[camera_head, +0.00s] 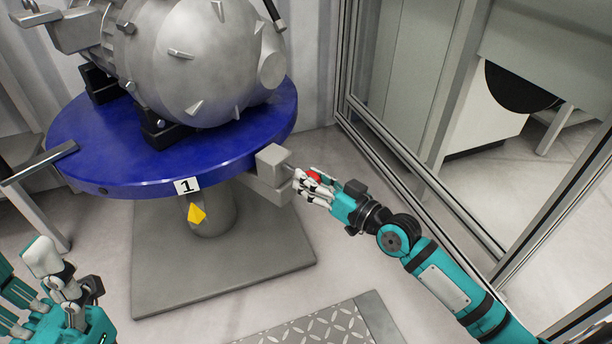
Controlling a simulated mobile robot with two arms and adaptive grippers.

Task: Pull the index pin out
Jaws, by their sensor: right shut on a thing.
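The index pin shows as a red knob (313,177) at the grey block (273,161) on the right edge of the blue turntable (120,158). My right gripper (308,184) is shut on the red knob, and its fingers hide most of it. A short bit of metal shaft shows between the block and the fingers. How deep the pin sits in the block is hidden. My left gripper (56,270) is at the lower left, away from the turntable and the pin. Its fingers are apart with nothing between them.
A large grey drive unit (200,60) stands on black supports on the turntable. A "1" label (188,185) and a yellow marker (196,214) are at the front. A metal bar (40,163) sticks out at left. A framed glass partition (420,170) stands right of my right arm.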

